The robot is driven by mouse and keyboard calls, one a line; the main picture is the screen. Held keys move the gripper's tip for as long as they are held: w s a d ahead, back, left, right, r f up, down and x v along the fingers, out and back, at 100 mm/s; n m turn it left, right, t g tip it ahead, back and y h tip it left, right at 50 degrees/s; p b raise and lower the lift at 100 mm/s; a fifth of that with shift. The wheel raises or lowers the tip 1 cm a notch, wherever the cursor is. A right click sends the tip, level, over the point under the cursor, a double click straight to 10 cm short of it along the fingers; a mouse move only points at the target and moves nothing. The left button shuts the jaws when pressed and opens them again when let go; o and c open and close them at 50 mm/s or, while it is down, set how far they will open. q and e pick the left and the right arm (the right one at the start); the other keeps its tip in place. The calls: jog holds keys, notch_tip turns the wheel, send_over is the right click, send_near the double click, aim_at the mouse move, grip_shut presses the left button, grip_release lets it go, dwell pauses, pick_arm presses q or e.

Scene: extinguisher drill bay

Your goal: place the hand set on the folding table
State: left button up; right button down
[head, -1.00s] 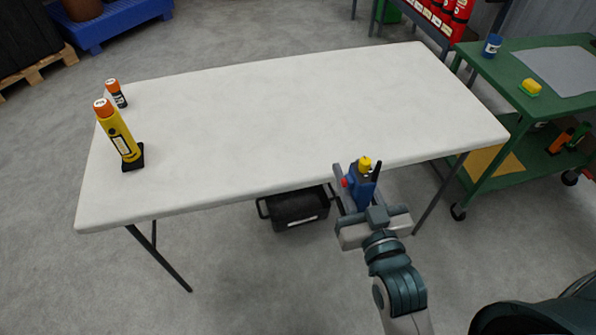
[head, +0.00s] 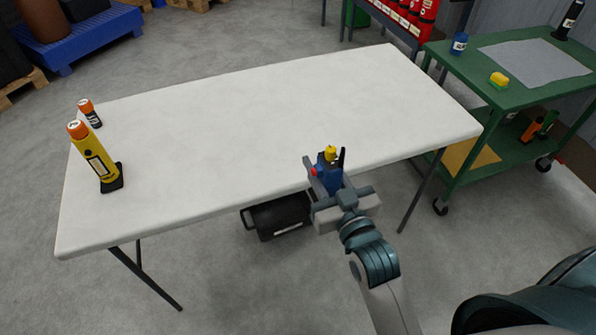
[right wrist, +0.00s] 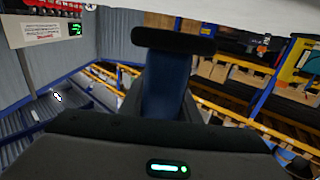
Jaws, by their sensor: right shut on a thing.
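The hand set (head: 329,176) is a blue handheld radio with a yellow knob, a red button and a short black antenna. My right gripper (head: 327,180) is shut on it and holds it upright at the front edge of the white folding table (head: 240,130). In the head view they overlap the table's edge; I cannot tell the exact gap. In the right wrist view the blue body of the hand set (right wrist: 167,85) shows between the dark fingers, and a pale strip of the table (right wrist: 240,12) crosses the top. My left gripper is not in view.
A yellow flashlight (head: 97,160) and a small orange-capped container (head: 90,113) stand at the table's left end. The table's middle and right are clear. A black crate (head: 278,216) is on the floor below. A green cart (head: 510,95) stands at the right.

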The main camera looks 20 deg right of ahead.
jog(key=shift+w+d+r, duration=1)
jog(key=shift+w+d, duration=1.05)
jog(key=shift+w, duration=3.5)
jog(key=shift+w+d+r, duration=1)
jog(key=shift+w+d, duration=1.05)
jog(key=shift+w, duration=3.45)
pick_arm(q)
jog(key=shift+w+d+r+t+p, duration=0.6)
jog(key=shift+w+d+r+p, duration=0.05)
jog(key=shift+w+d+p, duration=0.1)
pick_arm(e)
jog(key=s+a+f, duration=0.6)
jog(key=a+f, duration=0.1)
jog(key=a, duration=0.2)
jog(key=shift+s+a, duration=0.3)
jog(key=shift+s, duration=0.05)
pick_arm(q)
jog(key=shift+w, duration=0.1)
pick_arm(e)
notch_tip(320, 180, down, 3)
jog(key=shift+f, duration=0.2)
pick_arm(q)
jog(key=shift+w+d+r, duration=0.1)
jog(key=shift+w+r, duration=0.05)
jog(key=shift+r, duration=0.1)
pick_arm(e)
jog(key=shift+f, duration=0.35)
